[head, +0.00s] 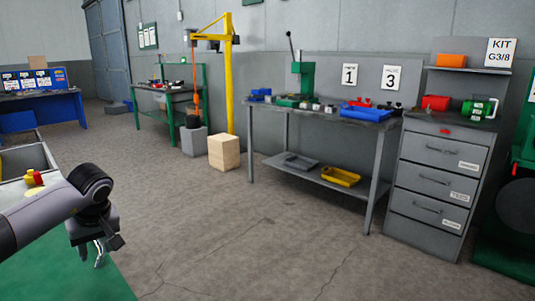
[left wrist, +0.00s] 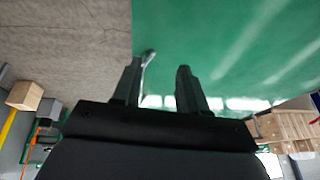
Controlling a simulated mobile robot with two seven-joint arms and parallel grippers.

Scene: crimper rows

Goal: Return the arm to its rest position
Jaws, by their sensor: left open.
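My left arm comes in from the left edge of the head view. Its gripper (head: 100,257) points down over the green floor area at the lower left, away from the benches. In the left wrist view the two dark fingers of the gripper (left wrist: 158,75) stand apart with nothing held between them. Beyond them lie green floor and grey concrete. A thin, light, bent shape shows by the left finger; I cannot tell what it is. My right arm and gripper do not show.
A grey workbench (head: 310,117) with a green press (head: 303,72) stands at the back. A grey drawer cabinet (head: 437,180) is to its right. A wooden crate (head: 224,152) and yellow crane post (head: 229,85) stand left of it. The concrete floor (head: 250,235) in front is clear.

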